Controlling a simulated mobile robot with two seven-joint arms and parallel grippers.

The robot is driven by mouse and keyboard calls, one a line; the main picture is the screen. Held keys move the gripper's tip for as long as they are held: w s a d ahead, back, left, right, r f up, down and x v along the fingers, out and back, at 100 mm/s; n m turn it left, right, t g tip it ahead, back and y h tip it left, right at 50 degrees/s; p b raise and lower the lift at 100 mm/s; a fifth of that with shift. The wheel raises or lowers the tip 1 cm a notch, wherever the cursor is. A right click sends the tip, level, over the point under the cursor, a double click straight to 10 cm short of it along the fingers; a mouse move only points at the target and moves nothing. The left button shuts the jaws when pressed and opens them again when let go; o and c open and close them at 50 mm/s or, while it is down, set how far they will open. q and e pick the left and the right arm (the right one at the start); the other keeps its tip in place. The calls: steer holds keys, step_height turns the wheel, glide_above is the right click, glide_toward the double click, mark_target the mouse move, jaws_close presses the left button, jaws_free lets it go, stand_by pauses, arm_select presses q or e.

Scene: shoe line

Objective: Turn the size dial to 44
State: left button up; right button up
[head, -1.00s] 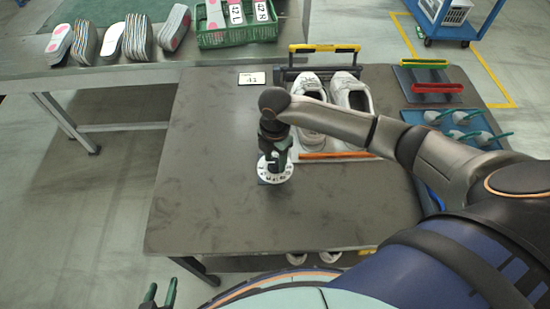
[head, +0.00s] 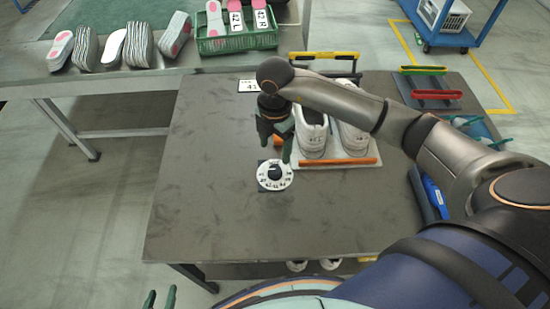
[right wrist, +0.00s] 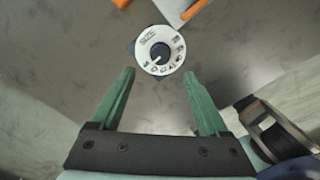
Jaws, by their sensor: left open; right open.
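The size dial (head: 274,175) is a white disc with black numbers and a dark centre knob, on a dark base on the grey table. In the right wrist view the dial (right wrist: 160,50) lies beyond the fingertips, apart from them. A light pointer mark shows on its knob, but I cannot read the setting. My right gripper (head: 277,150) is open and empty above and just behind the dial; its green fingers (right wrist: 159,73) are spread wide. My left gripper (head: 160,299) is open and empty at the bottom left edge, away from the table.
A pair of white shoes (head: 312,133) stands on a tray with an orange bar, right behind the dial. A size card (head: 247,86) lies at the table's back, partly hidden by my arm. A green crate (head: 238,43) with labelled soles stands on the back bench. The table left of the dial is clear.

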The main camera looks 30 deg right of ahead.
step_height(320, 180, up, 4)
steer(key=shift+f, duration=0.1)
stand_by(0.6)
